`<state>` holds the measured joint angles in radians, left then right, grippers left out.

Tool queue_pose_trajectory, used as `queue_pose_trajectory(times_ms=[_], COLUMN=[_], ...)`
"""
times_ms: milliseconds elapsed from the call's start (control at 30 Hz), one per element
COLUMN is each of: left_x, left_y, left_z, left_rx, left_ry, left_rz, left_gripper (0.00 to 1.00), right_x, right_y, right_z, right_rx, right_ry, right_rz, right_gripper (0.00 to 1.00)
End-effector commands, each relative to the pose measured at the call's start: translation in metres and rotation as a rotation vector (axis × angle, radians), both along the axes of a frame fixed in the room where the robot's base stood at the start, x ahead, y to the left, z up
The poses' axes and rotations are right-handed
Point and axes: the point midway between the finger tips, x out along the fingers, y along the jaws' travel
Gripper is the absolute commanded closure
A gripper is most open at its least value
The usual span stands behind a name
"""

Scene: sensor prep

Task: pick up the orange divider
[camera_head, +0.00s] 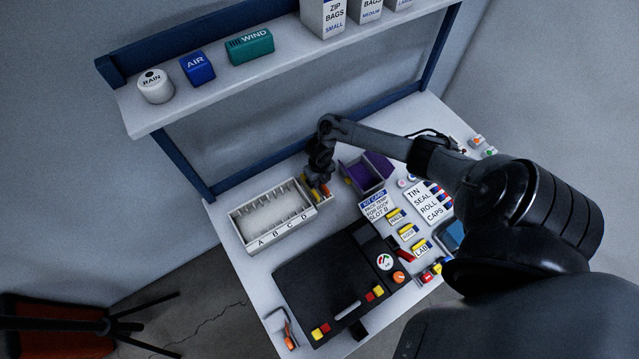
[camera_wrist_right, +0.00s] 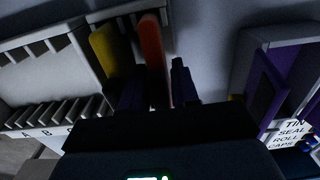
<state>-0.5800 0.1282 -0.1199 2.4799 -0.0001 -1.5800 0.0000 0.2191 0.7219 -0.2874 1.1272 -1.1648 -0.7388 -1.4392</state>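The orange divider (camera_wrist_right: 152,48) stands upright in a small light-coloured holder (camera_wrist_right: 97,15), beside a yellow divider (camera_wrist_right: 105,48) to its left. In the head view the holder sits at the right end of the white lettered rack, and my right gripper (camera_head: 318,183) is down over it, largely hiding the dividers. In the right wrist view the two dark fingers of my right gripper (camera_wrist_right: 158,85) are apart. The orange divider shows between them, nearer the left finger; I cannot tell whether they touch. My left gripper is not in view.
The white slotted rack (camera_head: 240,228) with letters A to D is to the left of the gripper. A purple-lined bin (camera_head: 352,180) is close on the right. A kit card (camera_head: 377,207), labelled blocks and a dark mat (camera_head: 310,275) lie nearer. A shelf (camera_head: 285,55) runs above.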

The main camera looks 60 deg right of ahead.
Motion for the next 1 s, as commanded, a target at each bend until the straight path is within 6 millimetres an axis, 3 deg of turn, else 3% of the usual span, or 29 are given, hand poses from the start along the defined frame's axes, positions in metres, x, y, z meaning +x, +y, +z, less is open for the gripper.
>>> queue_pose_trajectory(times_ms=[67, 267, 633, 1000], left_x=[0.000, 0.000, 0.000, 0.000], left_y=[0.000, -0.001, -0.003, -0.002], left_z=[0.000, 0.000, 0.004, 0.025], left_rx=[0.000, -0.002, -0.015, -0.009], left_ry=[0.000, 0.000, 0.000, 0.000], left_rz=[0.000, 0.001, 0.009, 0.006], left_gripper=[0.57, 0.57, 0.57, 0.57], right_x=[0.000, 0.000, 0.000, 0.001], right_y=[0.000, 0.000, 0.000, 0.000], right_z=[0.000, 0.000, 0.007, 0.066], right_rx=[0.000, 0.000, 0.000, -0.001], right_ry=[0.000, 0.000, -0.001, -0.002], right_rz=[0.000, 0.000, 0.001, 0.003], right_gripper=[0.70, 0.99, 1.00, 1.00])
